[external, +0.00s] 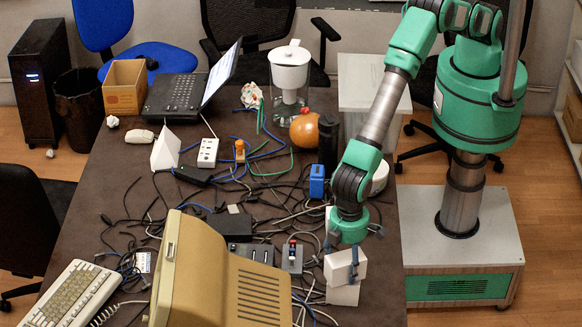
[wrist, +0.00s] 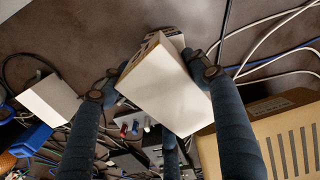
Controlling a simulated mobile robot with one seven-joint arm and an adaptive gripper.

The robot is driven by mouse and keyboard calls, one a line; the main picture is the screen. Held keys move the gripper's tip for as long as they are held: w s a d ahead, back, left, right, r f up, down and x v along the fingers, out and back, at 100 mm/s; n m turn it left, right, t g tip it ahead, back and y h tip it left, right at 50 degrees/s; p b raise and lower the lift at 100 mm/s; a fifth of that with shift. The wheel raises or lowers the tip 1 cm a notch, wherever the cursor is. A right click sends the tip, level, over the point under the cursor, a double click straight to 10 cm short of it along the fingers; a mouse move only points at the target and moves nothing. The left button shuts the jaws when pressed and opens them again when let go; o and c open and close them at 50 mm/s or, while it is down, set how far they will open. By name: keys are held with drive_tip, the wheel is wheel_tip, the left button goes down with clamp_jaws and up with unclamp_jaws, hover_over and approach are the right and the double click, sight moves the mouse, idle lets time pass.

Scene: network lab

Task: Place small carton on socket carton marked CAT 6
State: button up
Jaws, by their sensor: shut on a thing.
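My gripper (external: 347,252) is shut on a small white carton (external: 345,267) above the right front part of the table. A separate white box (wrist: 50,104) lies at the left there. I cannot read CAT 6 on any carton.
A beige monitor (external: 215,275) stands close on the left, with a switch box (external: 292,256) between. A blue box (external: 317,181), orange ball (external: 304,131) and water jug (external: 289,72) stand farther back. Cables cover much of the table (external: 375,295); its right front edge is bare.

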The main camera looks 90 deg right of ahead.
drive_tip(key=shift+f, duration=0.2)
drive_tip(key=o, duration=1.3)
drive_tip(key=shift+f, duration=0.1)
wheel_tip(320, 180, up, 12)
drive_tip(key=shift+r, duration=0.15)
idle(0.5)
idle(0.4)
